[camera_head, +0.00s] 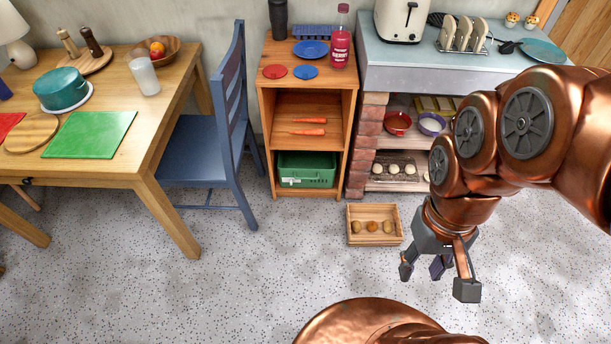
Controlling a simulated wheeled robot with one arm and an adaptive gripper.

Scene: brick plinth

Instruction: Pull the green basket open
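The green basket (307,170) sits in the lowest compartment of the wooden shelf unit (265,105). Its front is about level with the shelf's front, and a pale label shows low on its left side. My gripper (437,277) hangs over the floor to the right of and nearer than the basket, well apart from it. Its fingers are spread, with nothing between them.
A wooden crate (374,241) with potatoes lies on the floor between shelf and gripper. A blue chair (205,149) stands left of the shelf. A brick plinth (359,158) adjoins its right side. Two carrots (309,131) lie above the basket.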

